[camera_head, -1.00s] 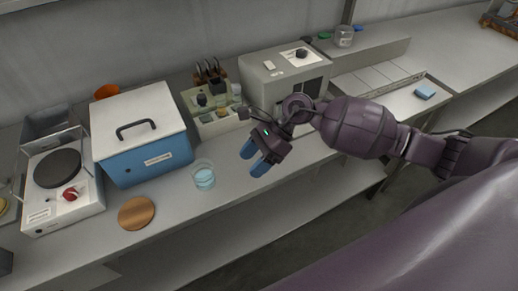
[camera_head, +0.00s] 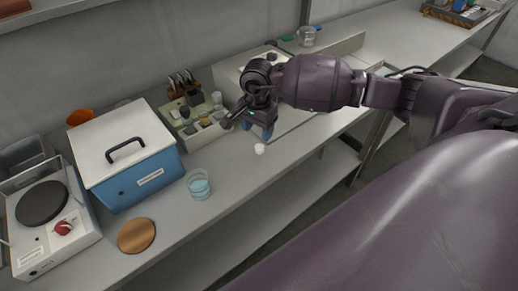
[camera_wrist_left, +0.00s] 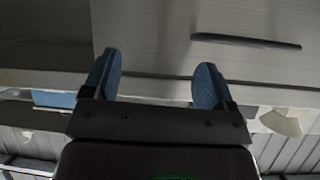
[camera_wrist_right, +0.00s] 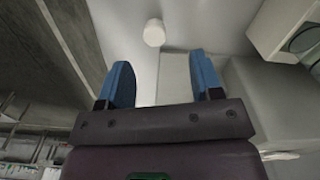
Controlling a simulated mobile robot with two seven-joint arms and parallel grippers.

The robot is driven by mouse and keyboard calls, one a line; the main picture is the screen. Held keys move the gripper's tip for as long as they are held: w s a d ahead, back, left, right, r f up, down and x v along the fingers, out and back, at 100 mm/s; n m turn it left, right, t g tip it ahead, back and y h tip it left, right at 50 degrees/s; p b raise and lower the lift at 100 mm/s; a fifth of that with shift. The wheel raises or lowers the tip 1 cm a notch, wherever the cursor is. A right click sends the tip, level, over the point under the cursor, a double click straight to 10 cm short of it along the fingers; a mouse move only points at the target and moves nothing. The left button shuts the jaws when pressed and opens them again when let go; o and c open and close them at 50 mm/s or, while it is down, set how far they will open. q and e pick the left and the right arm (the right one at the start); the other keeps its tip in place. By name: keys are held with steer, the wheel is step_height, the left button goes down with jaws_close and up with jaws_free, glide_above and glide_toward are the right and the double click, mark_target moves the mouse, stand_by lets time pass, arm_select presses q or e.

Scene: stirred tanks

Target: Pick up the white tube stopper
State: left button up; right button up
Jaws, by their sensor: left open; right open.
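The white tube stopper (camera_head: 260,148) sits on the bench top near the front edge, just in front of my right gripper (camera_head: 260,132) in the head view. It also shows in the right wrist view as a short white cylinder (camera_wrist_right: 154,33), beyond and between the blue fingertips. My right gripper (camera_wrist_right: 164,80) is open and empty, and the stopper is apart from it. My left gripper (camera_wrist_left: 157,80) is open and empty in the left wrist view, and it is out of the head view.
A blue box with a white lid (camera_head: 128,150), a glass beaker of pale blue liquid (camera_head: 199,187) and a brown disc (camera_head: 136,235) stand left along the bench. A rack of small items (camera_head: 193,120) and a grey-white box (camera_head: 230,75) stand behind. Bench around the stopper is clear.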

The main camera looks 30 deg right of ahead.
mark_target(260, 147)
steer(key=f, duration=0.5)
steer(key=f+p, duration=0.1)
steer(key=f, duration=0.1)
steer(key=shift+s+d+f, duration=0.1)
steer(key=shift+s+f, duration=0.1)
steer(key=shift+s, duration=0.15)
steer(key=c, duration=1)
